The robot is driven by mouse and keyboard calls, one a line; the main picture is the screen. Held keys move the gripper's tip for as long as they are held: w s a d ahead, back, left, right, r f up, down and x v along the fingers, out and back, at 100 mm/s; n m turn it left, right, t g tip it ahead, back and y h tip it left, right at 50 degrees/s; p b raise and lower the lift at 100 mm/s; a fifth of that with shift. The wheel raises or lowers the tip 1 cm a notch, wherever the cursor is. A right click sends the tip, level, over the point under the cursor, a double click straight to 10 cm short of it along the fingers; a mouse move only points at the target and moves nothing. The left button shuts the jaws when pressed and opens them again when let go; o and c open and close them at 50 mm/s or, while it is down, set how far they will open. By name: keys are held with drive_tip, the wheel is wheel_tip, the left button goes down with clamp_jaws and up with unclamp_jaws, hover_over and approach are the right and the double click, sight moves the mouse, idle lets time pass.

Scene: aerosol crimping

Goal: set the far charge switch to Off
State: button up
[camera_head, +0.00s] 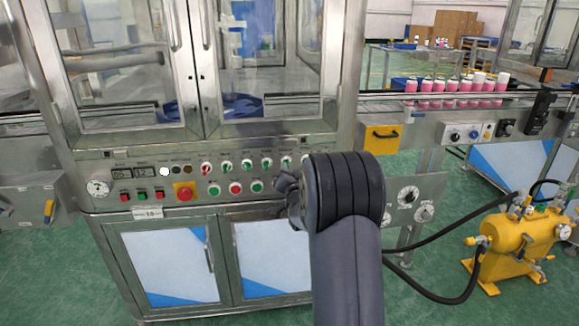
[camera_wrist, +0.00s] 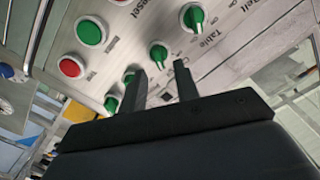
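Green selector switches run along the steel control panel (camera_head: 150,203) in the head view, the right-hand ones partly behind my arm. In the wrist view a green switch (camera_wrist: 158,53) shows just beyond the gap between my fingertips. Another green switch (camera_wrist: 193,16) sits above right, and further green switches (camera_wrist: 130,77) (camera_wrist: 111,104) lie lower left, partly behind a finger. I cannot read which label is the charge switch. My gripper (camera_wrist: 161,68) is open, with its two fingers apart and nothing visibly held. Contact with the switch cannot be told.
A green push button (camera_wrist: 91,32) and a red one (camera_wrist: 70,67) sit left of the fingers. A red emergency stop (camera_head: 184,192) on yellow is further left on the panel. A yellow tank (camera_head: 527,238) with black hoses stands right. Pink cans (camera_head: 450,87) line the conveyor.

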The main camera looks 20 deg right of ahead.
sight(289, 164)
drive_tip(key=shift+x, duration=1.8)
drive_tip(key=shift+c, duration=0.2)
clamp_jaws()
